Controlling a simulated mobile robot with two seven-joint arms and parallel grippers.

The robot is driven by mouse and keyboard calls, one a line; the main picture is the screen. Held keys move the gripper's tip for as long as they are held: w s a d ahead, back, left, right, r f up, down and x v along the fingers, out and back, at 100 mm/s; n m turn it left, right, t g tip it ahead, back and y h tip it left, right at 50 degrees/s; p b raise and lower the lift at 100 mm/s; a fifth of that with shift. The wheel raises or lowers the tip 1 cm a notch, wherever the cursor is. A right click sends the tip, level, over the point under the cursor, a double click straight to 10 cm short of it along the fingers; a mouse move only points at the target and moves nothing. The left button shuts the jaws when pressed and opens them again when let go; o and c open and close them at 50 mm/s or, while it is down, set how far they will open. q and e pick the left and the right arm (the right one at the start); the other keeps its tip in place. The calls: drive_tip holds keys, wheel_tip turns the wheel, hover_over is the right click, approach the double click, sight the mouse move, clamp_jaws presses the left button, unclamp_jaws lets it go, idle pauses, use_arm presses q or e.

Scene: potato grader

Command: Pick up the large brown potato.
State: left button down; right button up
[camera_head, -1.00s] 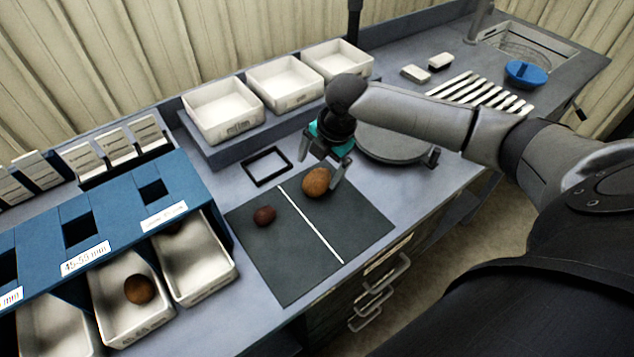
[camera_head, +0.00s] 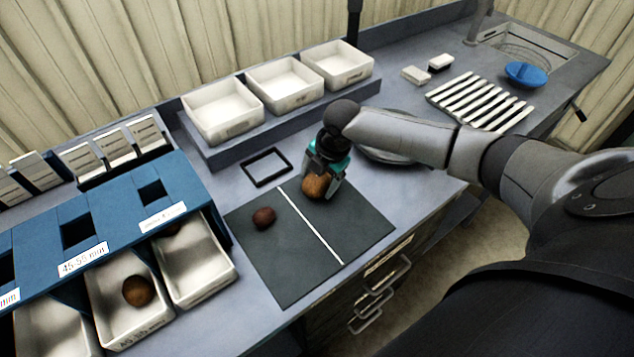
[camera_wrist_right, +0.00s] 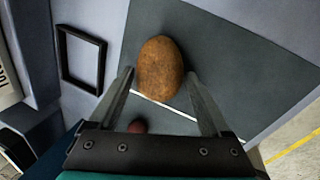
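The large brown potato (camera_head: 314,187) lies on the dark mat (camera_head: 291,270), just right of its white line. My right gripper (camera_head: 322,190) is over it, coming down from above. In the right wrist view the potato (camera_wrist_right: 160,68) sits between and a little beyond the two spread fingertips of the gripper (camera_wrist_right: 160,82). A gap shows at the right finger; the left finger is close to the potato's side, and contact cannot be told. A smaller dark reddish potato (camera_head: 263,218) lies left of the line. My left gripper is not in view.
A black square frame (camera_head: 266,167) lies behind the mat. White bins (camera_head: 222,112) stand on a raised shelf at the back. A blue grader (camera_head: 110,230) with trays is at left, one tray holding a brown potato (camera_head: 138,290). A round grey plate (camera_head: 395,150) is beyond my right arm.

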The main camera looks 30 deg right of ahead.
drive_tip(key=c, duration=1.2)
drive_tip(key=shift+o, duration=0.2)
drive_tip(key=shift+r, duration=0.1)
